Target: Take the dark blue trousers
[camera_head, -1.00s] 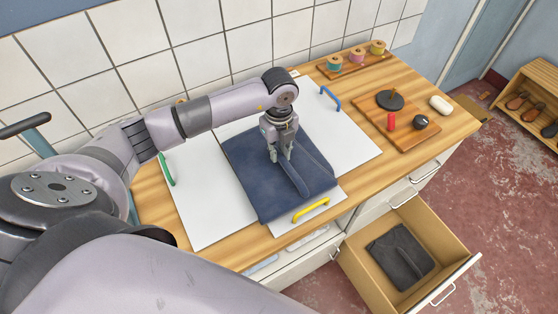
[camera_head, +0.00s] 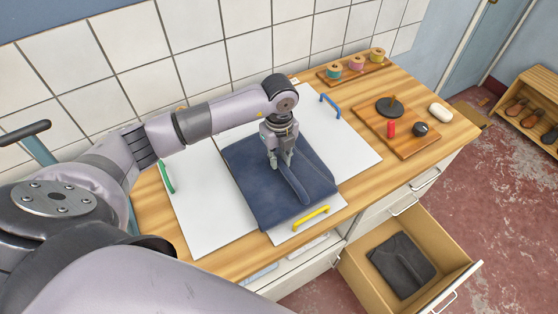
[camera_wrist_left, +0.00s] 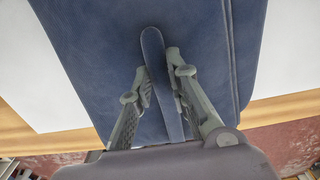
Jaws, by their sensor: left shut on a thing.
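The dark blue trousers (camera_head: 262,193) lie folded flat on the white boards on the wooden worktop. My left gripper (camera_head: 279,165) is above them, pointing down. Its fingers are shut on a raised ridge of the dark blue cloth. In the left wrist view the ridge (camera_wrist_left: 161,80) of the trousers (camera_wrist_left: 95,50) runs between the two fingertips (camera_wrist_left: 158,84). The rest of the trousers lies flat around the fingers. My right gripper is not in view.
White boards (camera_head: 205,215) carry a green handle (camera_head: 166,177), a blue handle (camera_head: 330,104) and a yellow handle (camera_head: 311,218). An open drawer (camera_head: 443,240) at lower right holds dark grey folded cloth (camera_head: 402,265). Spools (camera_head: 356,63) and a small board (camera_head: 396,125) stand at the right.

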